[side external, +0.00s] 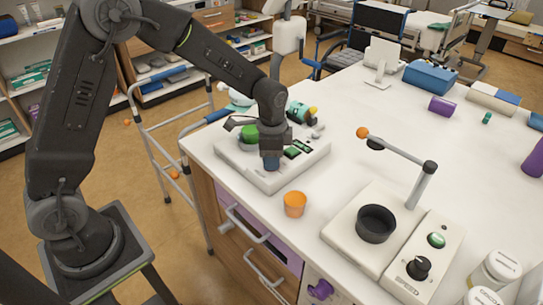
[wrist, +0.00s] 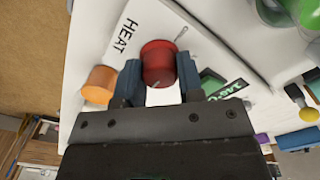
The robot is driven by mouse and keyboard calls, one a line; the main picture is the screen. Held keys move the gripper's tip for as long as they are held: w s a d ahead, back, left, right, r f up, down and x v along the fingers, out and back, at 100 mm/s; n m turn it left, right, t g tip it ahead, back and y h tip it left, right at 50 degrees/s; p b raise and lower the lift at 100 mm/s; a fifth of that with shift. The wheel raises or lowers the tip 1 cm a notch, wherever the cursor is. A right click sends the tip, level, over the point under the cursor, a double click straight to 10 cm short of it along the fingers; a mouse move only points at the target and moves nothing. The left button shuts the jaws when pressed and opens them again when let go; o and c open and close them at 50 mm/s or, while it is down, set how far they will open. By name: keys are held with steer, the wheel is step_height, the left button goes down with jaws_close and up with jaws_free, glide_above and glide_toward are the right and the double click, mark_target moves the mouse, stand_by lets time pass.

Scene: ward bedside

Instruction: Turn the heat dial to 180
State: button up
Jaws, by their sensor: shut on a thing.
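The red heat dial (wrist: 158,60) sits on a white device (wrist: 205,50), beside the black word HEAT. My gripper (wrist: 159,76) is shut on the dial, with one blue-grey finger on each side of it. A dark display (wrist: 226,90) with green characters is beside the right finger, too tilted to read surely. In the side view, my gripper (side external: 271,161) is low over the white device (side external: 262,178) near the counter's left edge and hides the dial. The small display (side external: 298,148) shows there too.
An orange cup (side external: 295,204) stands close in front of the device. A green round object (side external: 249,134) is behind my gripper. A white unit with a black cup (side external: 376,223) and black knob (side external: 419,267) stands to the right. The counter's middle is mostly clear.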

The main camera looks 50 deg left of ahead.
stand_by(0.4)
steer(key=o, duration=0.9)
steer(key=shift+r, duration=0.1)
step_height(320, 180, up, 14)
steer(key=shift+f, duration=0.15)
steer(key=s+r+n+t, duration=0.1)
steer(key=s+n+t, duration=0.1)
steer(key=s, duration=0.5)
steer(key=s+a+r+n+t, duration=0.1)
steer(key=s+n, duration=0.3)
steer(key=s, duration=0.4)
steer(key=s+a+r+n+t, duration=0.1)
steer(key=s+r+n+t, duration=0.1)
steer(key=s, duration=0.5)
steer(key=shift+s+r+n+t, duration=0.25)
steer(key=shift+s+n+t, duration=0.05)
steer(key=shift+s+n, duration=0.1)
